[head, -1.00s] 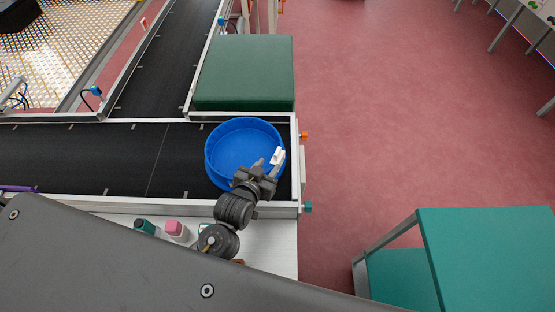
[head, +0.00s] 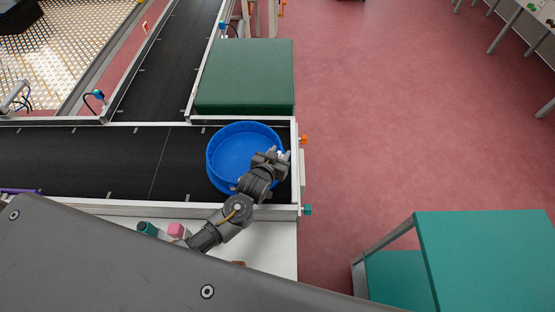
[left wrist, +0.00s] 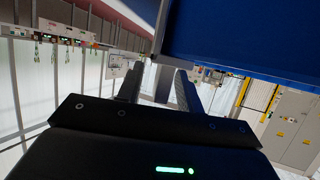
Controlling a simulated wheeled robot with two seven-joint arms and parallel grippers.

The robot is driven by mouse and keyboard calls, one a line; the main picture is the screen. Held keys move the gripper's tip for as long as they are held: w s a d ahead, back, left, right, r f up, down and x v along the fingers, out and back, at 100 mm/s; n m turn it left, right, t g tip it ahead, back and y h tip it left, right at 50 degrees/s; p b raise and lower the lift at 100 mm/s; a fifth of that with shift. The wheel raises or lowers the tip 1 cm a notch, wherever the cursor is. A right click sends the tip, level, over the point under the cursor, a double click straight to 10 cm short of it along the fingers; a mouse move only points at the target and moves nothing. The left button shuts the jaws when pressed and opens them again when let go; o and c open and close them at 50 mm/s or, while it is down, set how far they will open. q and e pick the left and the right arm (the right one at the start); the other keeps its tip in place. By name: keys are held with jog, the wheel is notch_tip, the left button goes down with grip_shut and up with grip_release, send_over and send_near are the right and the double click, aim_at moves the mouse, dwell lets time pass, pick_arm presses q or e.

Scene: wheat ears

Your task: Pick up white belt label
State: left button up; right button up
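My left gripper (head: 279,157) is over the right side of a blue round tub (head: 239,152) on the belt's right end. In the left wrist view its two dark fingers (left wrist: 160,88) stand apart, with a gap between them. A small white patch (head: 281,154) shows at the fingertips in the head view. It may be the white belt label, but it is mostly hidden and I cannot tell whether the fingers touch it. The tub's blue wall (left wrist: 260,35) fills the upper right of the left wrist view. My right gripper is not in view.
A black conveyor belt (head: 80,160) with pale rails runs left from the tub. A green padded block (head: 245,75) stands behind it. A teal bottle (head: 147,228) and a pink-topped item (head: 177,230) stand in front. A teal table (head: 490,250) is right; red floor between is clear.

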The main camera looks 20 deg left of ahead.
pick_arm(q)
jog(key=shift+w+f, duration=0.1)
jog(key=shift+w, duration=0.1)
grip_shut()
dwell(0.3)
